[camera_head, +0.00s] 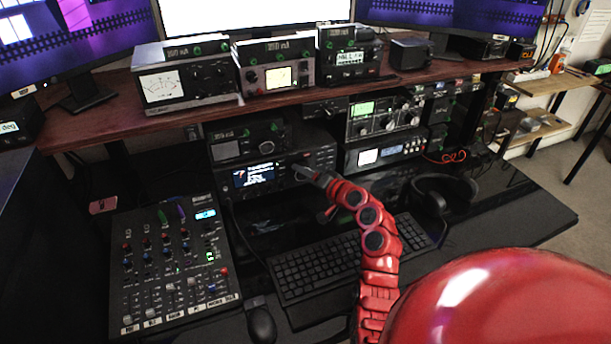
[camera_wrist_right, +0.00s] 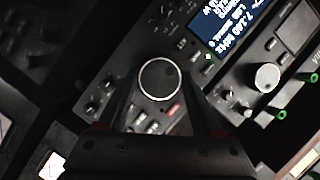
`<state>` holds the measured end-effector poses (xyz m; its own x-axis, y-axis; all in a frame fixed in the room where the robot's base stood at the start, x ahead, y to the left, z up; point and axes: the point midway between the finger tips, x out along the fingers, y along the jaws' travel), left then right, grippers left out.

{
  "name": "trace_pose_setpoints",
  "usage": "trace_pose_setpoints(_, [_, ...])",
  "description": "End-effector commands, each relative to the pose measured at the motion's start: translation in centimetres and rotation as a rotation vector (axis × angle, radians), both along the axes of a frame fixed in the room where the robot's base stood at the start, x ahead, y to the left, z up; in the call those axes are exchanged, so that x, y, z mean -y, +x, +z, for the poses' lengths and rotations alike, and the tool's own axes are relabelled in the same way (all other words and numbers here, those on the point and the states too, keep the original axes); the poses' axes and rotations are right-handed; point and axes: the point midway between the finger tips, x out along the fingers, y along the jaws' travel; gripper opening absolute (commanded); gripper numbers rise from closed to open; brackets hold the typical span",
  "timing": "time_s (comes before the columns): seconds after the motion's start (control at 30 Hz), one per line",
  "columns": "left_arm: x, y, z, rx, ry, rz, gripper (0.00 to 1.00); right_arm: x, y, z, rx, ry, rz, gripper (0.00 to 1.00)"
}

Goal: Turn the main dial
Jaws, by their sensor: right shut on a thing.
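The main dial (camera_wrist_right: 159,80) is a round black knob with a pale rim on the front of a black radio (camera_head: 254,176) with a lit blue screen. My right gripper (camera_wrist_right: 160,94) has its dark fingers on either side of the dial and is shut on it. In the head view my red right arm reaches up to the radio's front, where the right gripper (camera_head: 302,173) mostly covers the dial. My left gripper is not in view.
A keyboard (camera_head: 318,262), a mixer (camera_head: 170,262) and headphones (camera_head: 440,192) lie below the radio. More radios stand on the shelf (camera_head: 290,97) above.

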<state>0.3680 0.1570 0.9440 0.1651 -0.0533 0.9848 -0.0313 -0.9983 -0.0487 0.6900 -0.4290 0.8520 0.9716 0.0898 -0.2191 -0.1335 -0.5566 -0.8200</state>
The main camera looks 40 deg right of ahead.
Motion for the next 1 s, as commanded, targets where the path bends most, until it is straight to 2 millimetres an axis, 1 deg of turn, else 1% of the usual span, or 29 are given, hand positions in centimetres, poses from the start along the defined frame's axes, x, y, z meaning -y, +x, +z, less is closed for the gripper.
trace_pose_setpoints(0.2, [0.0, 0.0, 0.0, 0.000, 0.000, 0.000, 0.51, 0.1, 0.0, 0.1, 0.002, -0.001, -0.002, 0.11])
trace_pose_setpoints(0.23, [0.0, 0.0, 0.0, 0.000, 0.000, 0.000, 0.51, 0.1, 0.0, 0.1, 0.002, -0.001, -0.002, 0.72])
trace_pose_setpoints(0.37, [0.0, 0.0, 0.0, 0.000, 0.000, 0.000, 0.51, 0.1, 0.0, 0.0, 0.000, -0.001, -0.002, 0.95])
trace_pose_setpoints(0.4, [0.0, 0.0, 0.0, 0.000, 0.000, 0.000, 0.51, 0.1, 0.0, 0.0, 0.000, -0.001, -0.002, 0.97])
trace_pose_setpoints(0.63, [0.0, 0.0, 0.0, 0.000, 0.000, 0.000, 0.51, 0.0, 0.0, 0.0, 0.000, -0.001, -0.001, 0.97])
trace_pose_setpoints(0.77, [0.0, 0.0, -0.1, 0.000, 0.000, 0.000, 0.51, 0.1, -0.6, 0.0, 0.000, -0.001, -0.002, 0.97])
trace_pose_setpoints(0.87, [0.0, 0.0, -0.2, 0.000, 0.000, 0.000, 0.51, 0.3, -1.9, 0.3, 0.002, -0.002, -0.006, 0.97])
trace_pose_setpoints(0.97, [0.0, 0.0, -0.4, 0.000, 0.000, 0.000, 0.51, 0.6, -4.0, 0.7, 0.000, -0.003, -0.007, 0.97])
trace_pose_setpoints(1.0, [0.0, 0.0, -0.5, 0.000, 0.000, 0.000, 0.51, 0.7, -5.1, 1.1, 0.004, -0.005, -0.009, 0.97])
